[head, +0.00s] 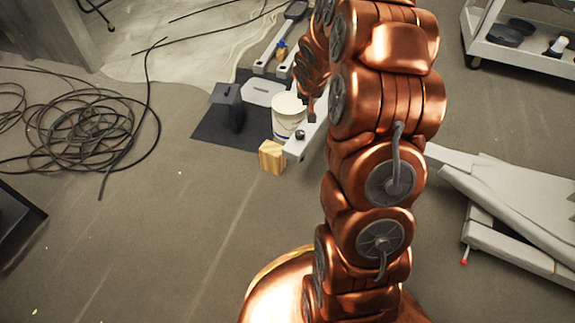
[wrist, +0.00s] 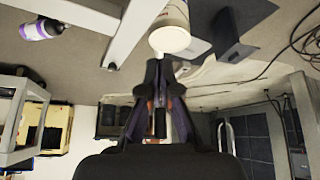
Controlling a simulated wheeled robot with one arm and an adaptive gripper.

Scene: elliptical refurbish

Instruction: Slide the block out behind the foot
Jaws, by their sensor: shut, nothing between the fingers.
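A light wooden block (head: 272,157) stands on the floor in the head view, beside the near end of a grey-white foot bar (head: 309,140). I cannot tell whether they touch. My gripper (head: 311,117) is beyond the block, close to a white bucket (head: 287,122) and above or beside the bar; my arm hides part of this area. In the wrist view my gripper (wrist: 160,68) is shut and empty, with its tips near the bucket (wrist: 172,36). The white foot bars (wrist: 132,35) pass to the left of it. I cannot make out the block there.
A dark mat (head: 212,132) lies under a grey box-like part (head: 229,103). Coiled black cable (head: 75,125) covers the floor at left. A white cart (head: 515,50) stands at upper right. Grey machine parts (head: 520,195) lie at right. The floor left of the block is clear.

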